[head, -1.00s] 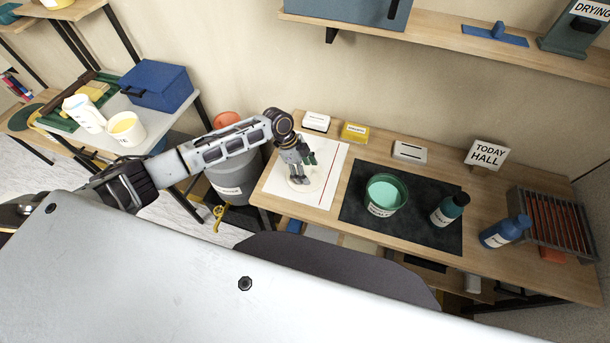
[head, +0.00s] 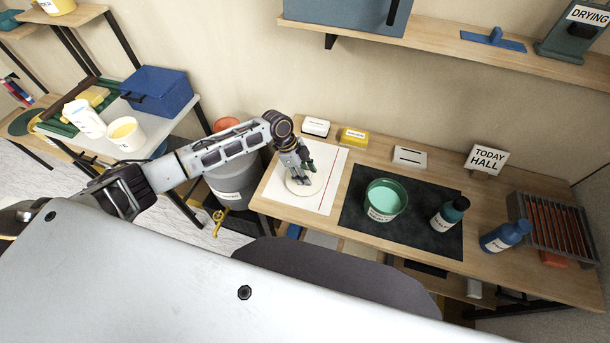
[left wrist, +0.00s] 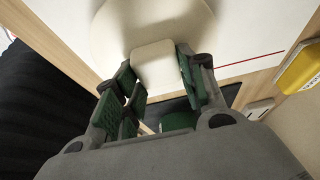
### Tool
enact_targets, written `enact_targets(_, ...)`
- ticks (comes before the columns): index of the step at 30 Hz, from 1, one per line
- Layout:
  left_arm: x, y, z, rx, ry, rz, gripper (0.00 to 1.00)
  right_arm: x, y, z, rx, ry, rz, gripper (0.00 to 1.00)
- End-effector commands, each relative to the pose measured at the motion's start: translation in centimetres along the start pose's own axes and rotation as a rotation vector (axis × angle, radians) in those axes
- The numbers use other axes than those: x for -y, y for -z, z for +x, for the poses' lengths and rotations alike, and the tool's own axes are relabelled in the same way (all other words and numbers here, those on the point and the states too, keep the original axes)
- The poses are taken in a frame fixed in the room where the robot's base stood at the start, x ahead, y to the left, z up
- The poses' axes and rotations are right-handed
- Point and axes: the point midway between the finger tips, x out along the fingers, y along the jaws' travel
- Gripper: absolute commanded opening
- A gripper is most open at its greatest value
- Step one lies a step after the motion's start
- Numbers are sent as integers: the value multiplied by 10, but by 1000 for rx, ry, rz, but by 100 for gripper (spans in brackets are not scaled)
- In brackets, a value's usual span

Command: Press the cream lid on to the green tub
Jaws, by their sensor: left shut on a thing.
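The cream lid (head: 312,190) is a flat round disc on the white sheet, at the left part of the bench. In the left wrist view the lid (left wrist: 115,28) has a blocky raised grip (left wrist: 155,66) on top. My left gripper (head: 303,178) is over the lid, its fingers shut on that grip from both sides. I cannot tell whether the lid has left the sheet. The green tub (head: 385,200) stands upright and open on the dark mat to the right, with pale green contents and a white label. My right gripper is not in view.
A blue bottle (head: 504,236) and a rack (head: 556,227) are farther right. A yellow box (head: 353,136) and white boxes line the back. The mat between sheet and tub is clear.

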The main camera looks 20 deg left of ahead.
Motion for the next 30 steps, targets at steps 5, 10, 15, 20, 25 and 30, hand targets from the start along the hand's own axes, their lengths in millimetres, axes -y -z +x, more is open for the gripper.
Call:
enact_targets(5,1,7,-19,0,3,1,17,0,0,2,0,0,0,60)
enact_targets(10,1,18,-42,-1,3,1,17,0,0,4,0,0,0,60)
enact_targets(15,1,26,-64,0,3,0,17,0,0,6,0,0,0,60)
enact_targets(20,0,32,-78,-1,1,0,17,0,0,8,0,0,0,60)
enact_targets(25,0,35,-84,-1,1,-2,17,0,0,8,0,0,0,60)
enact_targets(30,0,35,-84,-1,1,-2,17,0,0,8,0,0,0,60)
